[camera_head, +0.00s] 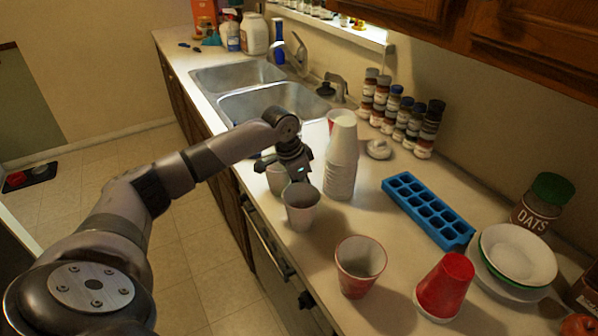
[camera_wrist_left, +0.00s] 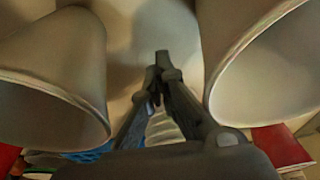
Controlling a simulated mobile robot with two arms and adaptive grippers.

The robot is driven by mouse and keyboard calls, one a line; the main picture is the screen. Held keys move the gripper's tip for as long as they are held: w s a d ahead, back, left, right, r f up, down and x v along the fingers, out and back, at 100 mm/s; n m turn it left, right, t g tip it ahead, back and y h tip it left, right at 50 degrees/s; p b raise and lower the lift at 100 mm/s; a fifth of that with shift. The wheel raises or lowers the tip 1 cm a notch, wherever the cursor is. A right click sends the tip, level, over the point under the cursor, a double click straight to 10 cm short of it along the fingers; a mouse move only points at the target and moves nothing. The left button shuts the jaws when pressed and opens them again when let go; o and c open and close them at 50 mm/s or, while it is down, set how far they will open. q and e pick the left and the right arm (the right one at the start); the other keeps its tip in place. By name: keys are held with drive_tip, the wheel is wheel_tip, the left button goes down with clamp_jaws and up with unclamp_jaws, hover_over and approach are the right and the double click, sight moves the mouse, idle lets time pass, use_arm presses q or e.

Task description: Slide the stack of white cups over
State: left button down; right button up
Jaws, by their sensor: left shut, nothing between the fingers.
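The stack of white cups (camera_head: 341,165) stands upside down on the counter, just right of my left gripper (camera_head: 298,172). A single white cup (camera_head: 302,208) stands upright in front of the gripper, and another pale cup (camera_head: 276,180) is on its left, partly hidden. In the left wrist view, my gripper (camera_wrist_left: 158,75) is shut and empty, between a large pale cup on the left (camera_wrist_left: 60,70) and one on the right (camera_wrist_left: 265,65). Pale ribbed edges show behind the fingers there. I cannot tell whether the gripper touches the stack. My right gripper is not in view.
A red-and-white cup (camera_head: 361,265) and an upturned red cup (camera_head: 445,285) stand nearer. A blue ice tray (camera_head: 428,210), plates (camera_head: 517,255), an oats jar (camera_head: 541,200) and spice jars (camera_head: 401,115) lie right. The sink (camera_head: 270,100) is behind. Some counter is clear between stack and tray.

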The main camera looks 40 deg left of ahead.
sight(349, 171)
use_arm(q)
drive_tip(key=shift+w+d+r+p, duration=0.2)
drive_tip(key=shift+w+d, duration=0.1)
drive_tip(key=shift+w, duration=0.35)
drive_tip(key=shift+w+d+r+p, duration=0.15)
drive_tip(key=shift+w+d, duration=0.15)
drive_tip(key=shift+w, duration=0.3)
drive_tip(key=shift+w+d, duration=0.15)
drive_tip(key=shift+w, duration=0.1)
drive_tip(key=shift+w+d, duration=0.1)
drive_tip(key=shift+w, duration=0.25)
drive_tip(key=w+d, duration=0.1)
drive_tip(key=w, duration=0.1)
drive_tip(key=w+d, duration=0.1)
drive_tip(key=w, duration=0.2)
drive_tip(key=w+d+b, duration=0.1)
drive_tip(key=w+d, duration=0.1)
drive_tip(key=w, duration=0.1)
drive_tip(key=shift+f, duration=0.2)
drive_tip(key=shift+w+d+r, duration=0.1)
drive_tip(key=shift+w+d, duration=0.15)
drive_tip(key=shift+w, duration=0.25)
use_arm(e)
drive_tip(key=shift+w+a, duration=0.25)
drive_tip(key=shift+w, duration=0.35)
